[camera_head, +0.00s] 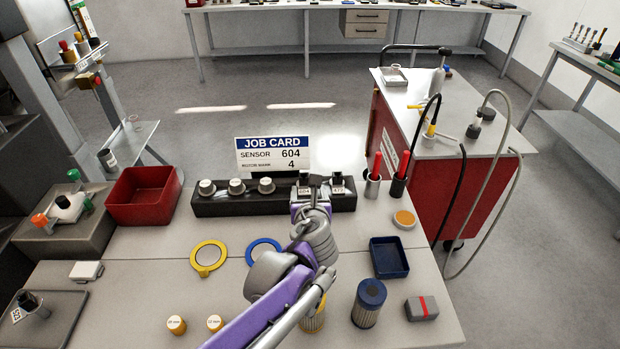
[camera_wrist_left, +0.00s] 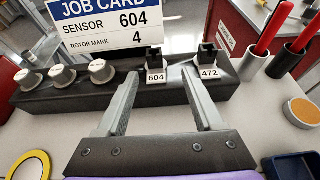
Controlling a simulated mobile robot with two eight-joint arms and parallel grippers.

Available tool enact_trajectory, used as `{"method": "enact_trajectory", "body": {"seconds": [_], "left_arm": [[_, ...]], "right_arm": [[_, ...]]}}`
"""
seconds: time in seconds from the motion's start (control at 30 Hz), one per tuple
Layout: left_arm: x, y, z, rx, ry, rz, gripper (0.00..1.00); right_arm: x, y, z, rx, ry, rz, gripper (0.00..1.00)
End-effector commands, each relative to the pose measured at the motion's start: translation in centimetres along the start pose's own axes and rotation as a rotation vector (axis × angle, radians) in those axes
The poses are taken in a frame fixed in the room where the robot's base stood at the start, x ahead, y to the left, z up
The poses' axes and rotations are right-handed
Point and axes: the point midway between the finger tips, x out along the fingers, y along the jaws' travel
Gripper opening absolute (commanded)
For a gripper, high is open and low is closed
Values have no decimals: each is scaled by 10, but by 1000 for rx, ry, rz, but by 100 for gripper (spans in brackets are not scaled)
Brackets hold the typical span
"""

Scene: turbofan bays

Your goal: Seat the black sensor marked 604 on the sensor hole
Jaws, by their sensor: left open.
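The black sensor marked 604 (camera_wrist_left: 156,62) stands upright in a dark rack (camera_head: 215,206). It also shows in the head view (camera_head: 304,179), partly behind my gripper. A similar black sensor marked 472 (camera_wrist_left: 209,62) stands to its right in the rack. My left gripper (camera_head: 311,196) is open at the front of the rack. In the left wrist view its fingers (camera_wrist_left: 158,84) reach toward the rack, with sensor 604 between and beyond their tips, not gripped. I cannot make out the sensor hole in either view. My right gripper is not in view.
The job card (camera_head: 273,154) stands behind the rack, reading sensor 604, rotor mark 4. Several pale knobbed parts (camera_wrist_left: 61,76) fill the rack's left side. Red-handled tools in cups (camera_head: 374,178) stand right. A red bin (camera_head: 128,214) and blue tray (camera_head: 390,272) flank the work area.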

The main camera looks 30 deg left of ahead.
Motion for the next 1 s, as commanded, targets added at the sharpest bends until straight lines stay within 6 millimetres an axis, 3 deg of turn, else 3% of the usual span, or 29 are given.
{"method": "enact_trajectory", "body": {"seconds": [0.13, 0.37, 0.7, 1.0], "left_arm": [[25, 1, 0, -4, 1, 3, 69], [43, 2, 0, -5, 1, 2, 69], [87, 8, 4, -6, 1, 2, 69], [92, 7, 3, -5, 1, 0, 69]], "right_arm": [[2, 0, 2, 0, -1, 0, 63], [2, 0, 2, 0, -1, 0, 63], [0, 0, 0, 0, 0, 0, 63], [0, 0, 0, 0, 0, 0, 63]]}}
